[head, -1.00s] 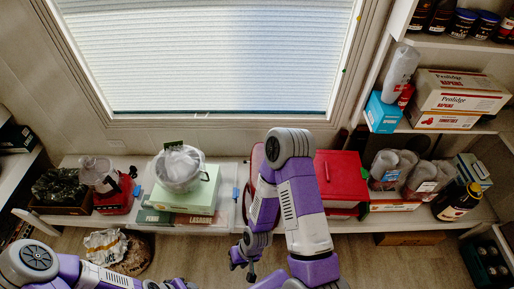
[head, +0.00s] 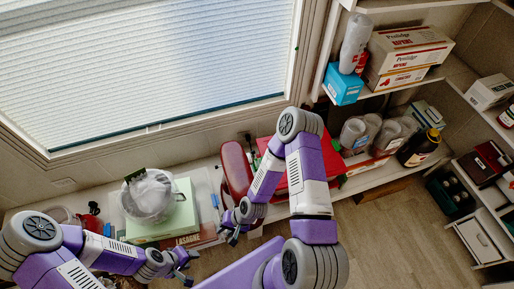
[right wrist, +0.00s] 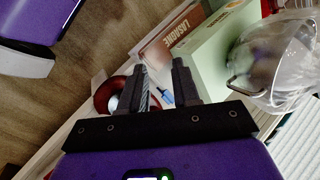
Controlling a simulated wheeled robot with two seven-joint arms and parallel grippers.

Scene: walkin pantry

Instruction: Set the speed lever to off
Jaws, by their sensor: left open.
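A red rounded appliance (head: 235,170), which looks like a stand mixer, stands on the low shelf under the window. It is partly hidden by my right arm. In the right wrist view, a round red thing with a shiny middle (right wrist: 113,96) shows beyond the fingers; I cannot tell whether it is the same appliance. The speed lever cannot be made out in either view. My right gripper (head: 235,230) is just in front of the appliance; its fingers (right wrist: 163,82) are apart with nothing held. My left gripper (head: 186,267) is open and empty, lower left of the right one.
A red box (head: 328,160) stands behind my right arm. Jars and a dark bottle (head: 419,148) are further right. The wooden floor (head: 390,235) is clear at lower right.

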